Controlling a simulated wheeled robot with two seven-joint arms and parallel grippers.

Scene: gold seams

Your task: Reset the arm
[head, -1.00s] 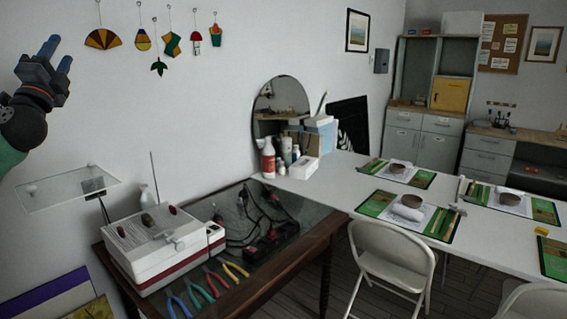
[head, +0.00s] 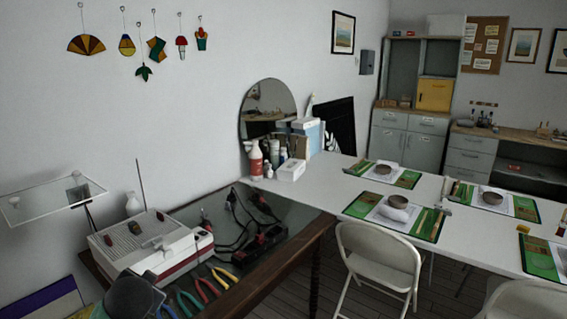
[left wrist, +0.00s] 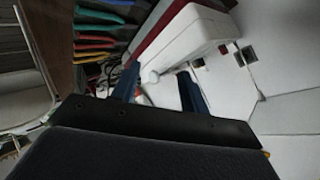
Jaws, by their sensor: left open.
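My left gripper (left wrist: 158,80) shows in the left wrist view with its two dark blue fingers apart and nothing between them. Beyond the fingers are a white and red machine and a row of coloured-handled pliers. In the head view a dark part of my left arm (head: 133,297) is low at the left, in front of the machine. Its fingers cannot be made out there. My right gripper is in neither view.
The white machine (head: 150,247) stands on a dark-framed glass table (head: 312,230) with several pliers (head: 205,288) along its front. A white worktable (head: 330,182) and folding chair (head: 378,262) are at right.

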